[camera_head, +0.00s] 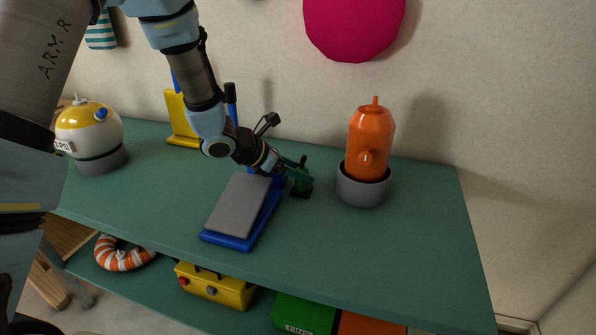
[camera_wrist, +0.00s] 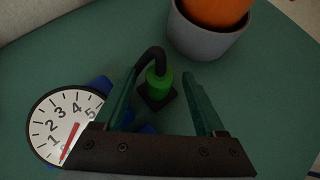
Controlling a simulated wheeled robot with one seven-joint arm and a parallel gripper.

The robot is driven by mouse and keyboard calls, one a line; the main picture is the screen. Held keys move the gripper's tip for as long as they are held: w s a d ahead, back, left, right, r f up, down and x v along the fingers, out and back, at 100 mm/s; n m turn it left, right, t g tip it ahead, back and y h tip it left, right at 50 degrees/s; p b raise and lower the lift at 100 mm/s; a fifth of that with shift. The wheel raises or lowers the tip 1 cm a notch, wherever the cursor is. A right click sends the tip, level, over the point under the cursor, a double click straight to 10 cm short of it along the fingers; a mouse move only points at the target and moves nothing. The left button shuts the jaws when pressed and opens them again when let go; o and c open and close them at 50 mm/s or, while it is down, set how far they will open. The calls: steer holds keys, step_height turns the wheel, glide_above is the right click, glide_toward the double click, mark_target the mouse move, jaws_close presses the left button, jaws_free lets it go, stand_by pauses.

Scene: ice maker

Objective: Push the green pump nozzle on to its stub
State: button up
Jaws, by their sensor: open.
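The green pump nozzle (camera_wrist: 158,84) is a short green cylinder with a black hose (camera_wrist: 149,58) curving from its top. It sits over a dark square base (camera_wrist: 158,101); the stub itself is hidden, and I cannot tell how far the nozzle is on it. In the head view the nozzle (camera_head: 302,185) is partly covered by my gripper (camera_head: 303,172). In the wrist view my gripper (camera_wrist: 160,73) is open, with one finger on each side of the nozzle and visible gaps. The blue foot pump with its grey pedal (camera_head: 238,205) lies left of it.
A white dial gauge (camera_wrist: 62,122) is close to my left finger. An orange tank (camera_head: 371,140) in a grey pot (camera_head: 362,192) stands right of the nozzle. A yellow-and-white round device (camera_head: 88,132) stands far left. The green table (camera_head: 420,230) is clear at the right.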

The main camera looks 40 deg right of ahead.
steer(key=b+v, duration=0.1)
steer(key=v, duration=0.9)
steer(key=shift+a+r, duration=0.15)
steer(key=shift+a, duration=0.1)
steer(key=shift+w, duration=0.1)
